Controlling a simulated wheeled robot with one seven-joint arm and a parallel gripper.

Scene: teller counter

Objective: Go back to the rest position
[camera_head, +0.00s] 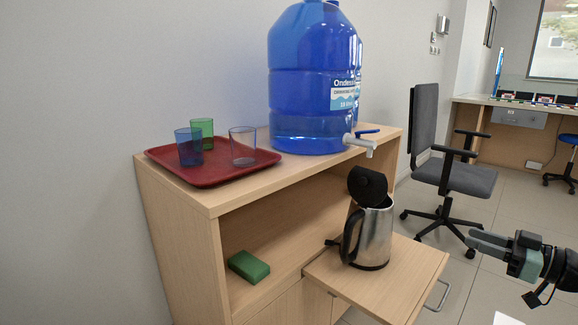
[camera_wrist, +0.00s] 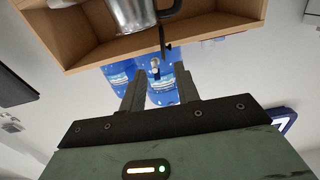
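My gripper (camera_head: 470,241) is at the right of the head view, over the floor, with its fingers pointing left. In the wrist view its two fingers (camera_wrist: 160,85) stand apart with nothing between them. It is clear of the cabinet and of the steel kettle (camera_head: 374,238). The kettle stands upright on the pull-out board (camera_head: 405,282) with its black lid raised. Part of the kettle also shows at the top of the wrist view (camera_wrist: 130,12), where the scene is upside down.
A blue water jug (camera_head: 312,95) with a tap stands on the cabinet top, the tap above the kettle. A red tray (camera_head: 212,176) holds three cups. A green sponge (camera_head: 248,266) lies on the lower shelf. An office chair (camera_head: 465,178) stands behind my gripper.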

